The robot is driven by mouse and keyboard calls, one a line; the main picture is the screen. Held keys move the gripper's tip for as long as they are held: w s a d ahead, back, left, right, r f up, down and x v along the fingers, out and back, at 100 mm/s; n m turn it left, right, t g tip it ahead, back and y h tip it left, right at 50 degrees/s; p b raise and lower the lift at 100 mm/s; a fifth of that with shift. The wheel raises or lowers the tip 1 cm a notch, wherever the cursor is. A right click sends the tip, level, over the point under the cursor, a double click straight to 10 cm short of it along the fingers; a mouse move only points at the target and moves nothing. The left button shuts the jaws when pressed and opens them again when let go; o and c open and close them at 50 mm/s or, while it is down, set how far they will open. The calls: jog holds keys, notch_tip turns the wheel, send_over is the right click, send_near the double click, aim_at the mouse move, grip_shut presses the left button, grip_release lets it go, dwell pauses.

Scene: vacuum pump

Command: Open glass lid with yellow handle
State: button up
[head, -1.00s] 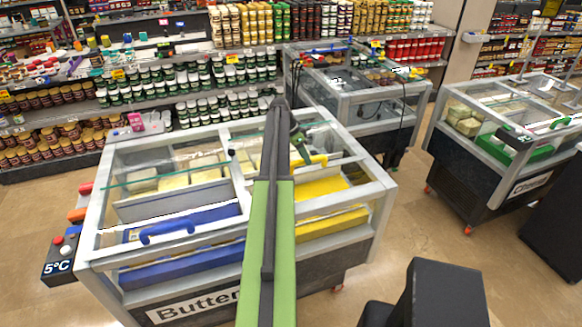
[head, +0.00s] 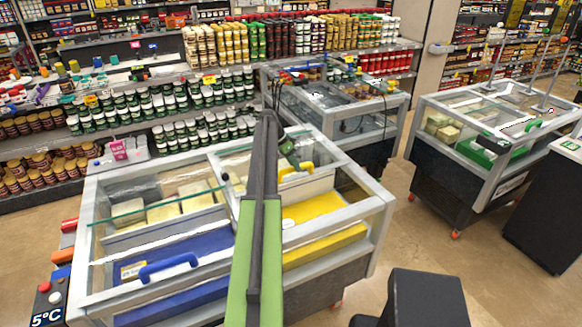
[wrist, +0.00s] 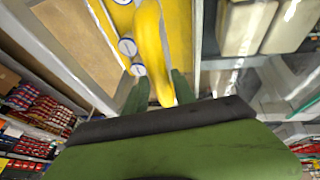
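The yellow handle (head: 300,168) is on the right-hand glass lid of the butter freezer (head: 375,235), well back from the front edge. The yellow tray (head: 318,206) shows in front of it. My gripper (head: 288,150) is at the handle, partly hidden behind my arm. In the wrist view, the handle (wrist: 152,50) runs down between the two green fingers of my gripper (wrist: 158,90). The fingers stand apart on either side of it; I cannot tell whether they touch it. The glass edge is hard to make out.
The left lid has a blue handle (head: 167,268) near the front. A second freezer (head: 345,105) stands behind and a third (head: 480,140) to the right. Shelves of jars (head: 200,130) line the back. Bare floor (head: 410,250) lies to the right of the butter freezer.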

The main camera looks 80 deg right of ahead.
jog(key=shift+o, duration=1.1)
jog(key=shift+a, duration=0.1)
jog(key=shift+w, duration=0.1)
jog(key=p+v, duration=1.5)
jog(key=v, duration=0.2)
jog(key=shift+w+r+p, duration=0.15)
jog(key=shift+p, duration=0.2)
